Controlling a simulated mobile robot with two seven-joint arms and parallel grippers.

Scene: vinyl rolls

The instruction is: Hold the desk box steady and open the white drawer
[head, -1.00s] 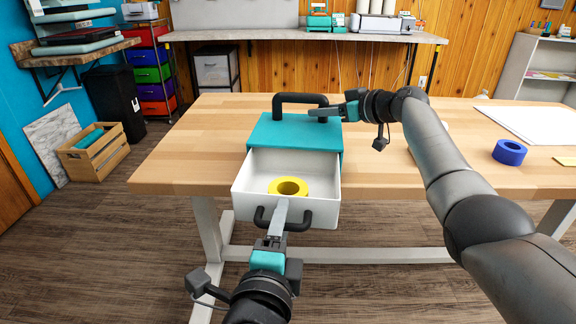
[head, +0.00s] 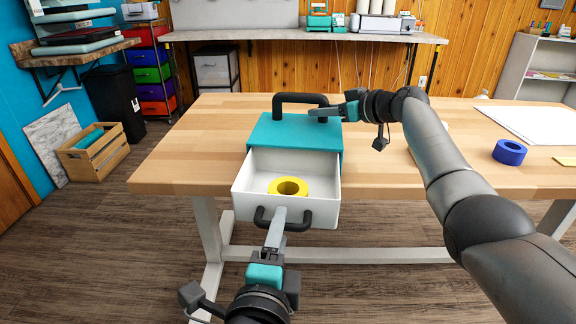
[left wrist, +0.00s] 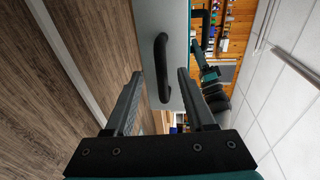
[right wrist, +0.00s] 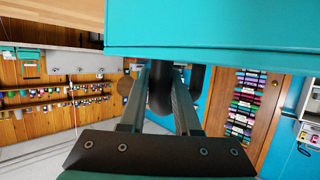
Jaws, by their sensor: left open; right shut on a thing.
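The teal desk box (head: 285,131) stands on the table with a black handle (head: 290,98) on top. My right gripper (head: 326,113) is shut on that handle at its right end; the right wrist view shows the black bar (right wrist: 160,92) between the fingers. The white drawer (head: 262,207) is pulled out toward me, past the table's front edge. A yellow tape roll (head: 289,186) lies inside. My left gripper (head: 277,222) is open in front of the drawer's black handle (head: 297,225). In the left wrist view the drawer handle (left wrist: 162,65) is just ahead of the open fingertips, apart from them.
The wooden table (head: 190,150) is clear left of the box. A blue tape roll (head: 509,152) and a white sheet (head: 530,124) lie to the right. A wooden crate (head: 96,158) is on the floor at the left.

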